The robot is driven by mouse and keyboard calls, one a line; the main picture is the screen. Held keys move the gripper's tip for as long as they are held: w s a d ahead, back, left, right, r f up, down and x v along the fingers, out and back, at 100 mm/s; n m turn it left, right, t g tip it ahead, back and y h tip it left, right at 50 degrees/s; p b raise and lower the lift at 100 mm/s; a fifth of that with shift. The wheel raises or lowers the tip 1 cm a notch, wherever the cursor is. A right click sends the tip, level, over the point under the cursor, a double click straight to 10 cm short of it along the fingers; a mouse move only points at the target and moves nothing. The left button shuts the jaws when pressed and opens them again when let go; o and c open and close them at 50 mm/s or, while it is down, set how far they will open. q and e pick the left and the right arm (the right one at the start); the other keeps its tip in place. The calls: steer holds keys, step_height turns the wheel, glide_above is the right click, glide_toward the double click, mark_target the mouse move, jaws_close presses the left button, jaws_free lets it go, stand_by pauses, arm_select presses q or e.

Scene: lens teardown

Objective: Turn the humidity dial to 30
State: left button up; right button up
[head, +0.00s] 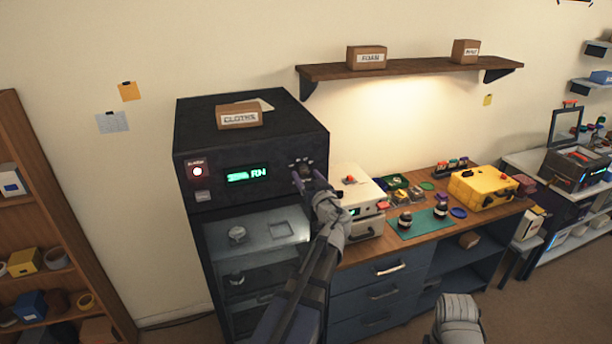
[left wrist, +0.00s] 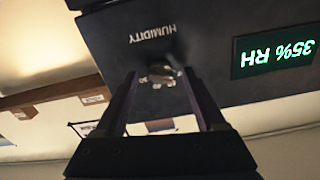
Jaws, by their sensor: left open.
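The humidity dial (head: 304,170) is on the upper right of the dark cabinet's front panel. In the left wrist view, which is upside down, the dial (left wrist: 161,73) sits beside the HUMIDITY label. A green display (head: 246,174) is to its left on the panel; in the wrist view the display (left wrist: 274,50) reads 35% RH. My left gripper (head: 316,182) is at the dial. In the wrist view its open fingers (left wrist: 161,82) stand on either side of the dial; I cannot tell whether they touch it.
The dark cabinet (head: 190,125) has a glass front with items inside and a CLOTHS box (head: 239,115) on top. An alarm button (head: 197,171) is at its panel's left. A cream box device (head: 352,186) stands close by on the workbench (head: 395,250). A shelf (head: 410,68) hangs above.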

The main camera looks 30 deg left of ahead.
arm_select(q)
steer(key=shift+w+a, duration=0.4)
steer(key=shift+a, duration=0.05)
jaws_close()
stand_by(0.4)
